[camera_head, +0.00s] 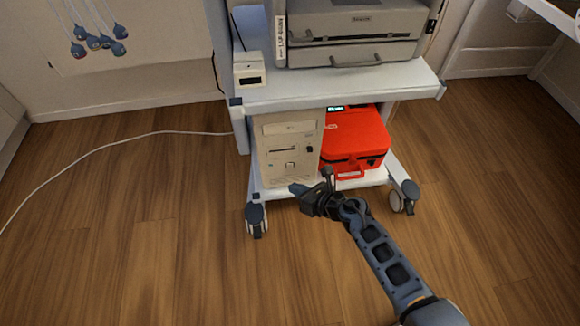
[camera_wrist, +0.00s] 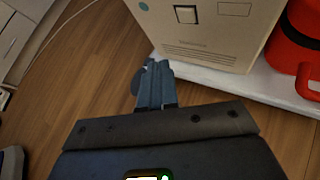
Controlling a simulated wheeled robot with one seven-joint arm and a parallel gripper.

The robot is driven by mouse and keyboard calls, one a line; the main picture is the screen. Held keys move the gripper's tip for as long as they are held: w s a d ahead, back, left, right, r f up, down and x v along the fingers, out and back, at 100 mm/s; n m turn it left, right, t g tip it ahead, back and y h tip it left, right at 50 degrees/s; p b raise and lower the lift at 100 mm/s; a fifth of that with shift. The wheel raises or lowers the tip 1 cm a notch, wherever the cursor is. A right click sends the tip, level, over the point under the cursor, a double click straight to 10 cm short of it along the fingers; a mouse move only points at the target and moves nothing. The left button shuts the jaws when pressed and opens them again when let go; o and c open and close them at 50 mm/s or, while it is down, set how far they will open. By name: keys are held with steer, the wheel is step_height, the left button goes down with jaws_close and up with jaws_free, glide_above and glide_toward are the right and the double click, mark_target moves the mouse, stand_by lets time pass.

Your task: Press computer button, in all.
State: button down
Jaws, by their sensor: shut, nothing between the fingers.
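A beige computer tower (camera_head: 287,141) stands on the lower shelf of a wheeled cart, left of a red case. Its front has a drive slot and a small square button (camera_head: 290,166). In the wrist view the tower (camera_wrist: 215,38) fills the upper middle, with the square button (camera_wrist: 185,14) near the top edge and vent lines below it. My gripper (camera_head: 294,188) is in front of the tower's lower front, below the button. In the wrist view my gripper (camera_wrist: 155,70) is shut and empty, below and left of the button, apart from it.
The red case (camera_head: 354,140) sits right of the tower on the lower shelf (camera_head: 376,177). A printer (camera_head: 350,32) and a small white box (camera_head: 249,69) stand on the upper shelf. Cart casters (camera_head: 256,220) flank the front. A white cable (camera_head: 110,142) crosses the floor at left. The wooden floor in front is clear.

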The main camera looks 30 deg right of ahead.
steer(key=shift+w+d+b, duration=0.15)
steer(key=shift+w+d, duration=0.05)
steer(key=shift+w, duration=0.5)
steer(key=shift+w+d+b, duration=0.1)
steer(key=shift+w+d, duration=0.15)
steer(key=shift+w, duration=0.4)
steer(key=shift+w+d+b, duration=0.15)
steer(key=shift+w+d, duration=0.05)
steer(key=shift+w, duration=0.5)
steer(key=shift+w, duration=0.1)
stand_by(0.4)
steer(key=shift+w+d, duration=0.15)
steer(key=shift+w, duration=0.15)
steer(key=shift+w+d, duration=0.1)
steer(key=shift+w, duration=0.25)
stand_by(0.6)
stand_by(0.4)
steer(key=shift+s+a, duration=0.25)
steer(key=shift+s, duration=0.5)
steer(key=shift+s+a+p, duration=0.25)
steer(key=shift+s+p, duration=0.1)
steer(key=shift+s, duration=0.45)
steer(key=shift+s+a+p, duration=0.3)
steer(key=shift+s, duration=0.5)
steer(key=shift+s+a+p, duration=0.25)
steer(key=shift+s+p, duration=0.1)
steer(key=shift+s, duration=0.45)
